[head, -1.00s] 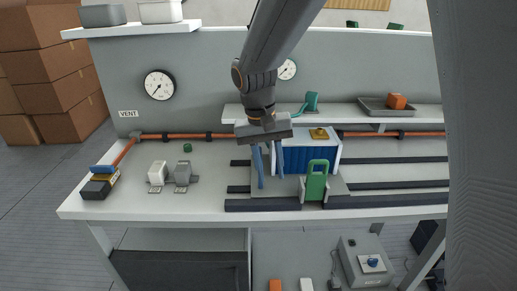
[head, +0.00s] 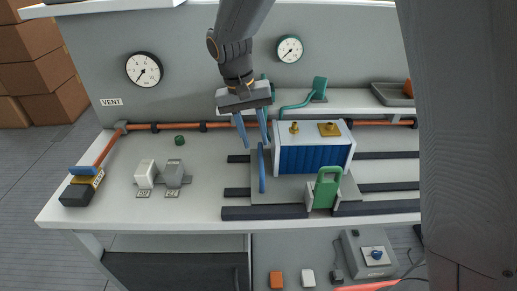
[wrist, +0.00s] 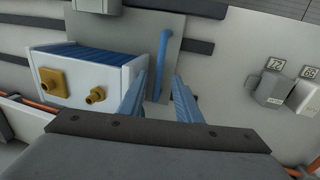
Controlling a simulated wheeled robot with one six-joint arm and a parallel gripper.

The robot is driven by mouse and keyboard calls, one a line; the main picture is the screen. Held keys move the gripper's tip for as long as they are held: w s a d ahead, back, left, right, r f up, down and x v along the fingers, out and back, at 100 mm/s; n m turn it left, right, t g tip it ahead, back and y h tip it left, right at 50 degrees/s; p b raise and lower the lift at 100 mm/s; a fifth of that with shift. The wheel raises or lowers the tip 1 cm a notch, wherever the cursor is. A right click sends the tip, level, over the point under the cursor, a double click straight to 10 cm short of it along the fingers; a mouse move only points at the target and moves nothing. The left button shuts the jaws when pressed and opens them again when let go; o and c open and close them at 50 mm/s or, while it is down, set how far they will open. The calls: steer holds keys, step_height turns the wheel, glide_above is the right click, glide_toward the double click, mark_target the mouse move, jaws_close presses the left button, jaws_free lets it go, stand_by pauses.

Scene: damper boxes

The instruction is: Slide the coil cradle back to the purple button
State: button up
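The coil cradle is a grey plate (head: 290,187) bearing a white box with blue fins (head: 314,158), two brass fittings on top and a green handle (head: 325,188) in front. An upright blue bar (head: 262,170) stands at the plate's left side. My gripper (head: 254,143) is open and empty, its blue fingers high by the top of this bar. In the wrist view the bar (wrist: 163,60) shows in the gap between the fingers (wrist: 161,95), and the white box (wrist: 90,75) is left of them. I see no clearly purple button; a blue one (head: 377,254) is on a grey box below the bench.
Dark rails (head: 265,212) run across the bench. Two small switch boxes (head: 174,173) and a green knob (head: 179,140) are at the left, with a blue-and-black block (head: 83,186) at the left edge. An orange pipe (head: 220,125) runs along the back. A wall shelf (head: 365,110) holds a tray.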

mark_target(261, 159)
steer(key=shift+d+f+p, duration=0.2)
steer(key=shift+f, duration=0.8)
steer(key=shift+d+f+p, duration=0.15)
steer(key=shift+d+f, duration=0.1)
steer(key=shift+f, duration=0.8)
steer(key=shift+d+f+p, duration=0.2)
steer(key=shift+f, duration=0.8)
jaws_close()
